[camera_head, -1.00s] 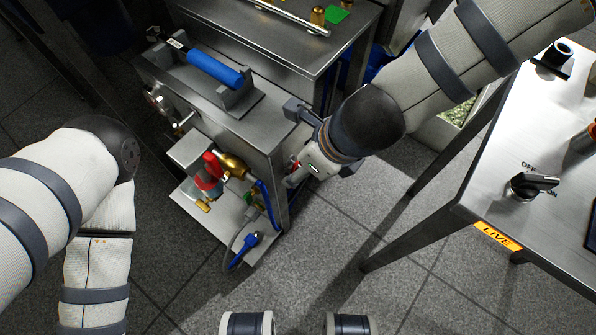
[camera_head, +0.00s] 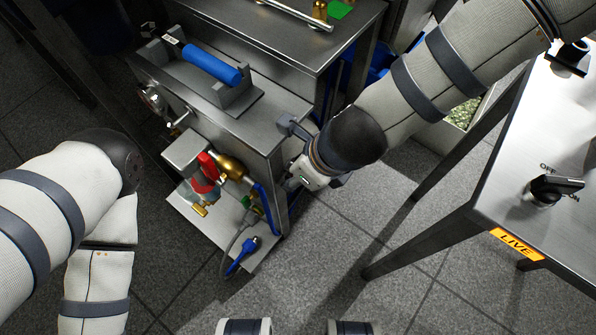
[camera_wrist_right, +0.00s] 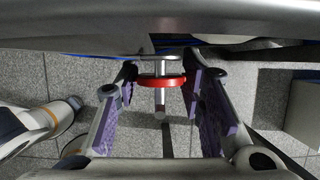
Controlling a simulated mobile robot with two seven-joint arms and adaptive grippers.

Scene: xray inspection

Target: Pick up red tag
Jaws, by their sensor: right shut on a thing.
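The red tag (camera_wrist_right: 160,82) is a red ring seen nearly edge-on in the right wrist view, around a short metal peg (camera_wrist_right: 159,98). My right gripper (camera_wrist_right: 161,88) has its purple-padded fingers on either side of the ring and is shut on it. In the head view my right gripper (camera_head: 298,184) is at the right side of the steel cart (camera_head: 262,138). Its fingertips and the tag are hidden there. My left arm shows at the left of the head view, but its gripper is not in view.
A blue-handled holder (camera_head: 212,65) sits on the cart. A red-handled brass valve (camera_head: 208,168) and a blue plug (camera_head: 243,254) are on its lower shelf. A steel table (camera_head: 500,190) with a black knob (camera_head: 556,188) stands at right. Floor between is clear.

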